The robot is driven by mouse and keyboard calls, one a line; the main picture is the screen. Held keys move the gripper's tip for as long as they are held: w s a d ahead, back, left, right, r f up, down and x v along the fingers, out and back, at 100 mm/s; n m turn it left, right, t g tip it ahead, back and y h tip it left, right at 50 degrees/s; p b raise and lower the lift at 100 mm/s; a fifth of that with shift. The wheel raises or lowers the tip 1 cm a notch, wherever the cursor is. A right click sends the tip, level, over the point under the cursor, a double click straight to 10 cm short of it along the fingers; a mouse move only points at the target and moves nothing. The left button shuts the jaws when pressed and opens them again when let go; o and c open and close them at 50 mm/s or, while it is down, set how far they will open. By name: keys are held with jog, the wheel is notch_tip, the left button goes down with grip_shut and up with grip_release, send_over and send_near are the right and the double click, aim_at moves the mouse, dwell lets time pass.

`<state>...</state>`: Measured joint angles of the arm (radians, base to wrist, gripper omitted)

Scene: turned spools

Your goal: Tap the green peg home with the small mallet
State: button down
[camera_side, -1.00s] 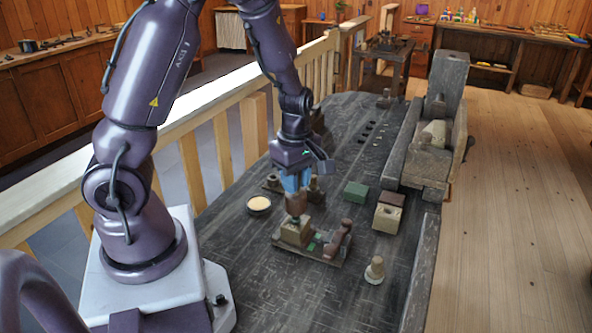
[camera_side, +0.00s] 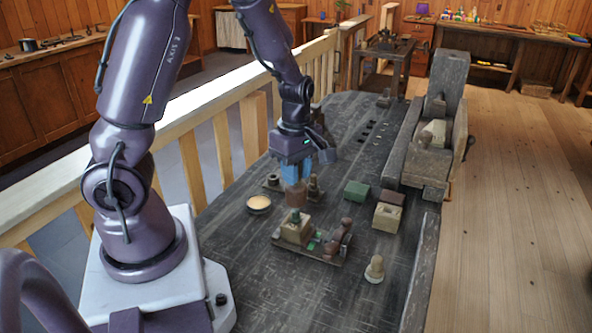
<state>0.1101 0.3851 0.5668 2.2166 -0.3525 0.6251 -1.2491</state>
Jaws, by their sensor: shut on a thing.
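My gripper (camera_side: 295,172), with blue fingers, is shut on the small mallet (camera_side: 296,195), whose brown wooden head shows below the fingers. Its handle is mostly hidden between them. The mallet is over a pale wooden block (camera_side: 296,233) on a dark board. A small green peg (camera_side: 295,216) shows at the top of this block, just below the mallet head. The mallet looks apart from the peg, but the gap is small. How deep the peg sits is hard to tell.
Green pieces (camera_side: 314,243) and a brown turned piece (camera_side: 338,236) share the board. A shallow dish (camera_side: 259,203) is to the left. A pale spool (camera_side: 375,268), a green block (camera_side: 356,191) and a pale block (camera_side: 387,217) stand to the right. The front tabletop is clear.

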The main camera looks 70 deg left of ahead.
notch_tip(320, 180, down, 2)
jog(key=shift+f, duration=0.15)
jog(key=shift+r, duration=3.05)
